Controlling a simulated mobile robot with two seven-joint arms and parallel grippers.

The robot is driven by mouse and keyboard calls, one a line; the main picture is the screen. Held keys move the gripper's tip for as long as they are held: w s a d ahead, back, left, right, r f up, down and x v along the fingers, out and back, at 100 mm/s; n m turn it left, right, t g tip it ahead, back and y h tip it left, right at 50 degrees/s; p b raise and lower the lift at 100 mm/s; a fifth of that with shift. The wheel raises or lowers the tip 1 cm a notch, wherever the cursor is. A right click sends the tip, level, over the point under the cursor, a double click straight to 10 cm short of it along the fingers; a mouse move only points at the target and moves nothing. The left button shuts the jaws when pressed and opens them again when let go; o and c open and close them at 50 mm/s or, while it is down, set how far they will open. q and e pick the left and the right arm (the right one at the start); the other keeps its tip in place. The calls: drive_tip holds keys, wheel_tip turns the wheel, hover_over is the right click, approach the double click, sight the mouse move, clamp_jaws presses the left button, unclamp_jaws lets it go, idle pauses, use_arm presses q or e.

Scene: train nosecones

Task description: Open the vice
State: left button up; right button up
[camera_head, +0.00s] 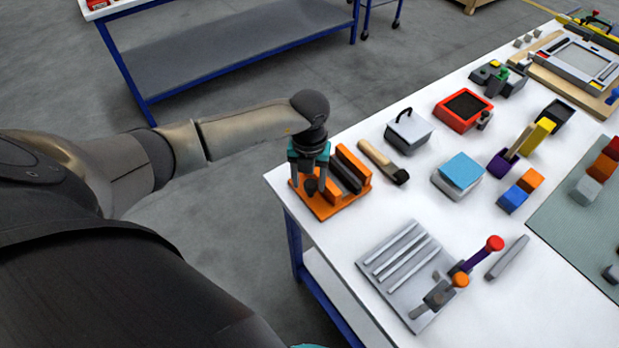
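An orange device (345,199) with upright orange jaws and a dark block between them sits at the near left corner of the white table; it looks like the vice. A dark rounded part, perhaps its handle or knob, shows at its left end. The gripper hides part of the vice. My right gripper does not clearly show; only a teal sliver is at the bottom edge.
A wooden-handled brush (377,156) lies just right of the vice. A grey slotted plate (398,268) with lever-like handles lies nearer. A grey box (408,130), a red tray (463,108) and a blue-topped block (461,172) stand farther right. The table's left edge is close.

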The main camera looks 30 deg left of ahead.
sight(312, 184)
use_arm(q)
drive_tip(key=shift+o, duration=0.3)
drive_tip(key=shift+w+d+r, duration=0.1)
drive_tip(key=shift+w+r, duration=0.05)
drive_tip(key=shift+w, duration=0.25)
drive_tip(key=shift+s+d, duration=0.1)
drive_tip(key=shift+d, duration=0.1)
